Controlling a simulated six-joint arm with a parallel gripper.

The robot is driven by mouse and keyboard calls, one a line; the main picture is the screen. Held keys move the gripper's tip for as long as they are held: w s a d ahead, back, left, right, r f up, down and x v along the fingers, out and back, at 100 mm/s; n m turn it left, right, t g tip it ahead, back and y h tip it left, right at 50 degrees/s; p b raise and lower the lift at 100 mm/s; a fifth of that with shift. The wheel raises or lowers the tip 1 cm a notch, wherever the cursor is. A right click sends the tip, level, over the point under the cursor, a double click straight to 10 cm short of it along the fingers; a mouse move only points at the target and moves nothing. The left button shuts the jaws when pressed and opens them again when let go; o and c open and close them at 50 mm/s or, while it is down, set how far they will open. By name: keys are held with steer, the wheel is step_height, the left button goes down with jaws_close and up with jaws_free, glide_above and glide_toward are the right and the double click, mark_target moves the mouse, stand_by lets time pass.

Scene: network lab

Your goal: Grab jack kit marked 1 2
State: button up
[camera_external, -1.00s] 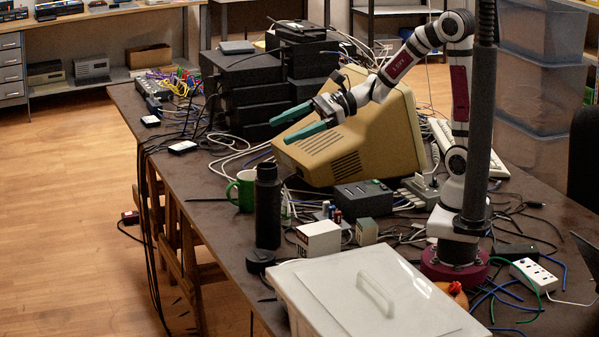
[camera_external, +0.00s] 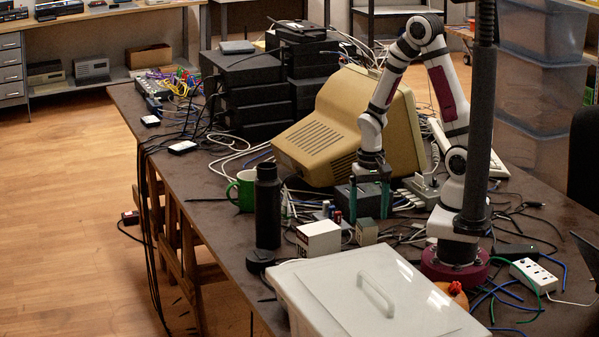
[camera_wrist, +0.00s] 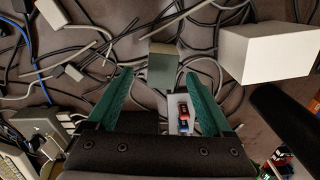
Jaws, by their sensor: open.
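I cannot read "1 2" on any box, so I cannot tell which one is the jack kit. A small grey-green box (camera_external: 366,232) stands on the table just in front of my gripper. In the wrist view this small box (camera_wrist: 162,67) lies ahead of the fingertips, roughly centred between them. A larger white box (camera_external: 319,239) with dark markings stands to its left; it also shows at the right in the wrist view (camera_wrist: 265,50). My gripper (camera_external: 370,215) points down with its green fingers apart and empty; the wrist view shows both fingers (camera_wrist: 158,82).
A beige monitor (camera_external: 315,145) is behind. A black bottle (camera_external: 268,210) and green mug (camera_external: 242,190) stand left. A lidded white bin (camera_external: 340,290) is in front. Cables clutter the table.

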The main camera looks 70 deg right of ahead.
mark_target(367, 222)
step_height(367, 222, down, 5)
steer(key=shift+w, duration=0.1)
jaws_close()
stand_by(0.4)
